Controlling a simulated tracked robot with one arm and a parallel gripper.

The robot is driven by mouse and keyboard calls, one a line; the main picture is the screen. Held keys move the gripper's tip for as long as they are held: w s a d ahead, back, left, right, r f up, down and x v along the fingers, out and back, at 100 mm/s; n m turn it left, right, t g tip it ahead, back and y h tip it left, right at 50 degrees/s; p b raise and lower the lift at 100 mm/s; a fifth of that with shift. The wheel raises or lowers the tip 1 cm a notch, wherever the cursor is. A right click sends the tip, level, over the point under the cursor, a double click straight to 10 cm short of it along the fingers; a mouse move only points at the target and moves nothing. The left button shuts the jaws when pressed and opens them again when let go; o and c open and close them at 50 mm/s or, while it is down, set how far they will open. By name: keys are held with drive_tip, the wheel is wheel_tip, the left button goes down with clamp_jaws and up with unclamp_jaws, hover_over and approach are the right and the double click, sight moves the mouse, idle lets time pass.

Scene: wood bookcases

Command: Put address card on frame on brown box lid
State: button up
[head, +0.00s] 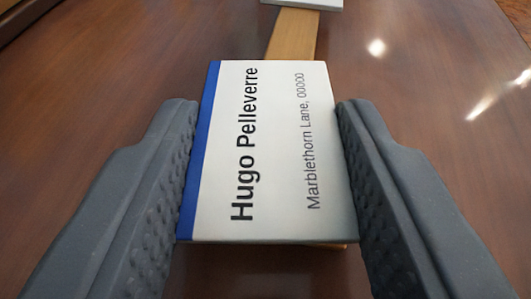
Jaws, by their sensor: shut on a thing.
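The address card (272,150) is white with a blue band along its left edge. It reads "Hugo Pelleverre" and "Marblethorn Lane, 00000", with the text running up the picture. My gripper (272,108) is shut on the card, with one dark grey finger at its left edge and one at its right edge. I cannot make out a frame or a brown box lid for certain.
A tan strip (292,36) runs from behind the card toward the top, and a bit of tan shows below the card's lower edge. A pale object (312,3) is cut off at the top. Glossy brown wood (120,85) surrounds them, bare on both sides.

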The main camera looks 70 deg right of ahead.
drive_tip(key=shift+f, duration=0.15)
drive_tip(key=o, duration=0.9)
drive_tip(key=shift+o, duration=0.2)
drive_tip(key=shift+f+b, duration=0.15)
drive_tip(key=shift+b, duration=0.7)
drive_tip(key=p+v, duration=0.5)
drive_tip(key=v, duration=0.9)
drive_tip(key=shift+w, duration=0.25)
